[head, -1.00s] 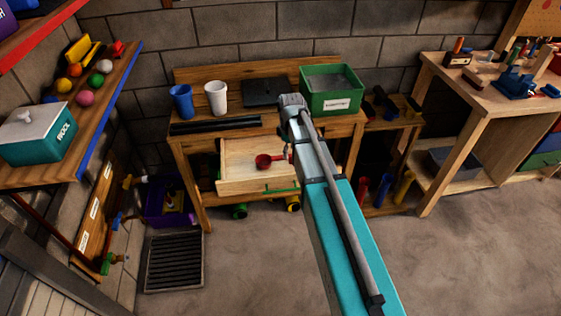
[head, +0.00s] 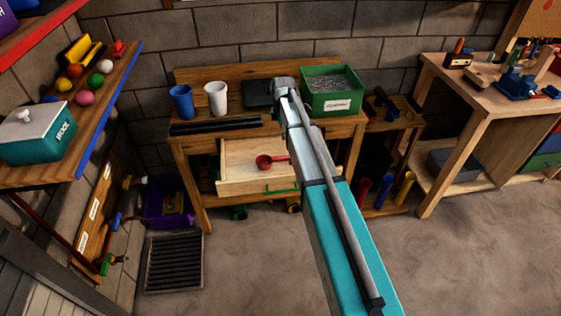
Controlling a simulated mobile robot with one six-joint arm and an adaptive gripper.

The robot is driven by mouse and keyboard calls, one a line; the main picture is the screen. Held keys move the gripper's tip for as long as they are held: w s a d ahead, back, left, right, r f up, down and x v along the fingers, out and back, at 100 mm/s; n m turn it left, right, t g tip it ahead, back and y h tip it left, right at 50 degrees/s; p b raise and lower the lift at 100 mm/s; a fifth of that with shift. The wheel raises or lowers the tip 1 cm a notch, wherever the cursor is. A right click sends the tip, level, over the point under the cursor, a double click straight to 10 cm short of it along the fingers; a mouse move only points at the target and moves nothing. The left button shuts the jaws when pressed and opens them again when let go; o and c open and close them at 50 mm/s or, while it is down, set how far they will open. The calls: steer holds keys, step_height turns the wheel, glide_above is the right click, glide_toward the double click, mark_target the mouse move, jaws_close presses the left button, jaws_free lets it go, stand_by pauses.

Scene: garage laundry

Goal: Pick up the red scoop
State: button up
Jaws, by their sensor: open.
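The red scoop (head: 264,162) lies in the open wooden drawer (head: 235,187) of the workbench in the head view. Its round bowl is at the left and its handle points right, ending close beside my arm in the picture. My arm reaches up from the bottom across the right side of the drawer, with its bend above the bench top. My gripper is not visible; my own arm seems to hide it. The scoop appears to rest on the drawer bottom.
On the workbench (head: 222,133) stand a blue cup (head: 181,102), a white cup (head: 216,98), a dark flat box (head: 257,93) and a green bin (head: 331,91). Black bars lie along its front left. A green handle (head: 283,190) is on the drawer front. Open floor lies in front.

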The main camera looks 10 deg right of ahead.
steer(key=shift+f, duration=0.1)
steer(key=b, duration=0.9)
glide_above(283, 157)
steer(key=f, duration=0.8)
steer(key=shift+w+f, duration=0.2)
steer(key=shift+f, duration=0.1)
steer(key=shift+s+d+f+b, duration=0.1)
steer(key=shift+f+b, duration=2.3)
steer(key=shift+f, duration=0.1)
jaws_close()
